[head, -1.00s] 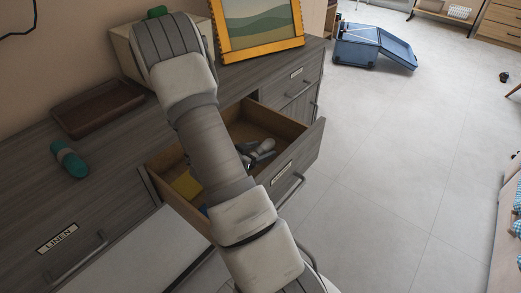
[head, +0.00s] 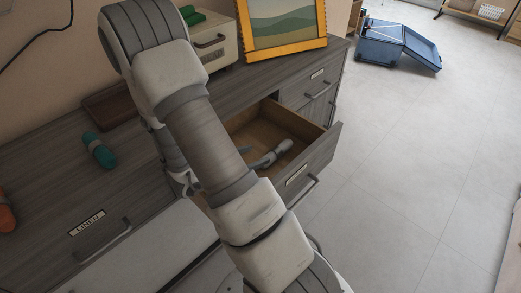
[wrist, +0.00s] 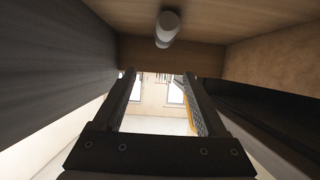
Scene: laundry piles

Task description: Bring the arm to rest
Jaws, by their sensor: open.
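My arm (head: 205,135) crosses the middle of the head view, over the dresser and its open drawer (head: 318,150). A bright space with windows shows beyond the fingers. Wooden panels surround the upper part of that view, and a pale rounded thing (wrist: 167,28) shows at the top. In the head view, a grey-white item (head: 272,154) lies in the drawer beside the arm.
The dresser top holds a teal roll (head: 99,150), a brown tray (head: 112,108), a cream box (head: 213,45) and a yellow-framed picture (head: 283,28). An orange item (head: 5,215) is at the left edge.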

